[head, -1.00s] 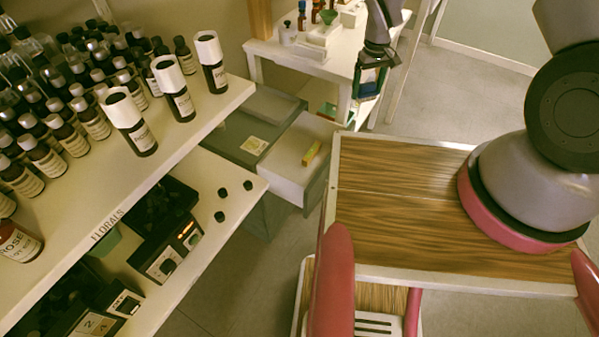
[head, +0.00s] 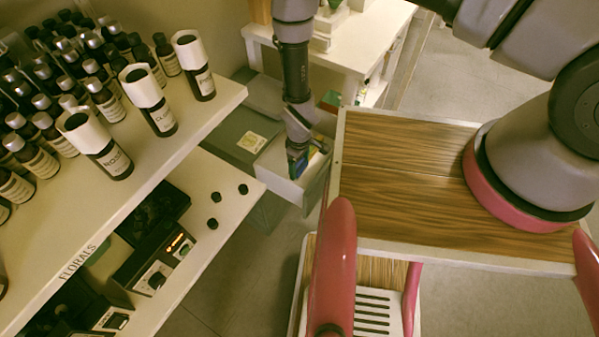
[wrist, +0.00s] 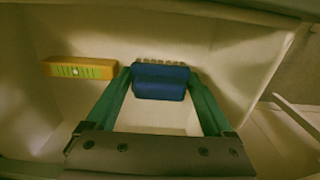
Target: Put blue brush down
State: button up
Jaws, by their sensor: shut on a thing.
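The blue brush (wrist: 160,82) is between the green fingers of my gripper (wrist: 164,84) in the wrist view, with its pale bristles along the far edge. My gripper is shut on it. In the head view my gripper (head: 298,160) points down into the open white drawer (head: 279,186), and my arm hides part of the drawer. The wrist view shows the drawer's pale walls around the brush. I cannot tell whether the brush touches the drawer floor.
A yellow level (wrist: 80,68) lies in the drawer left of the brush. The cabinet (head: 240,140) stands beside a shelf (head: 190,125) holding several bottles. A white table (head: 365,40) stands behind. A wood-topped surface (head: 400,180) is right of the drawer.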

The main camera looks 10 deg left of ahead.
aim_at(299, 173)
jog(key=shift+f, duration=2.25)
jog(key=shift+f, duration=0.15)
jog(key=o, duration=1.3)
